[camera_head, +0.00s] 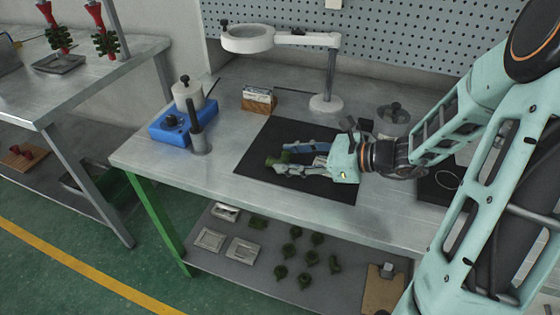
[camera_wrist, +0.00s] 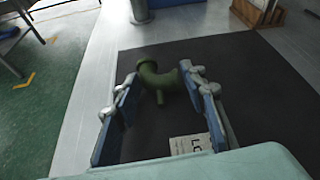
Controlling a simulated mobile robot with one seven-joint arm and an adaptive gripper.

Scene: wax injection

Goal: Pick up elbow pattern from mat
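The elbow pattern (camera_wrist: 160,78) is a dark green curved pipe piece lying on the black mat (camera_wrist: 235,62). In the head view the elbow pattern (camera_head: 272,160) shows only partly, at the tips of my gripper. The mat (camera_head: 258,142) lies on the metal workbench. My gripper (camera_wrist: 155,95) is open, with one finger to each side of the elbow in the wrist view. In the head view my gripper (camera_head: 283,161) is low over the mat and points left. I cannot tell whether a finger touches the elbow.
A printed card (camera_wrist: 188,144) lies on the mat between the fingers. A blue tray (camera_head: 170,128) with a white pot, a dark cup (camera_head: 200,142), a wooden card holder (camera_head: 257,101) and a magnifier lamp stand (camera_head: 328,102) surround the mat. Several green patterns (camera_head: 290,250) lie on the lower shelf.

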